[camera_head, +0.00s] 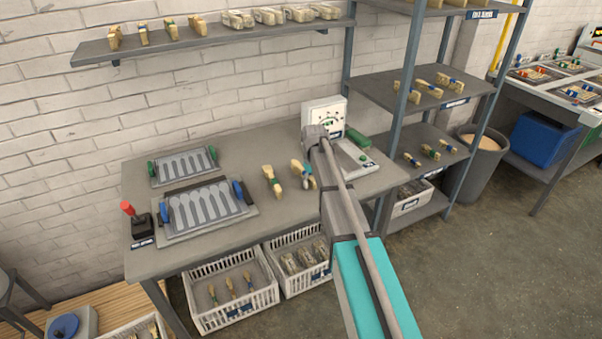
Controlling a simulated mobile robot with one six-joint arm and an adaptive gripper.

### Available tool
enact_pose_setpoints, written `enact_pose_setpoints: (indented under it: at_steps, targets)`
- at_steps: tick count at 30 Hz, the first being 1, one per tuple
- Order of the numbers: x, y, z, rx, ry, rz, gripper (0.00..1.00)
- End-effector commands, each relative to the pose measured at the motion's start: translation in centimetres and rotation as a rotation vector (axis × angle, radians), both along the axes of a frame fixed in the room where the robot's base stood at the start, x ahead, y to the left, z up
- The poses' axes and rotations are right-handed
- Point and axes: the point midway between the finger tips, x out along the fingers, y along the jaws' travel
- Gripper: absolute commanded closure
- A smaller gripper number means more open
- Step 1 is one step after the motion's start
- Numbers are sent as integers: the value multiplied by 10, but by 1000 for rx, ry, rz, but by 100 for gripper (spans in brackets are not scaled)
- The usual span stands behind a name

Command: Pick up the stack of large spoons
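Two banded stacks of wooden spoons lie on the grey workbench (235,240). The left stack (271,181) has a green band and lies clear of my arm. The right stack (297,168) shows blue and green on it and is partly covered by my gripper (309,180). My gripper points down at this right stack, close to it or touching it. I cannot tell whether the fingers are around it, or which stack is the large spoons. The fingers are small and partly hidden by my wrist.
Two spoon-mould plates (184,166) (205,207) and a red-handled joystick (139,222) are on the bench's left. A white device (325,112) and a scale-like tray (354,160) stand behind my arm. Shelving (420,95) is on the right; crates (232,291) sit below.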

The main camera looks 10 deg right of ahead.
Motion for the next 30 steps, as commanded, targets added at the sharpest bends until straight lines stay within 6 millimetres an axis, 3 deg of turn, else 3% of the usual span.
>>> enact_pose_setpoints:
  at_steps: [1,10,30]
  targets:
    - [0,0,0,0,0,0,43]
    - [0,0,0,0,0,0,98]
    - [0,0,8,0,0,1,100]
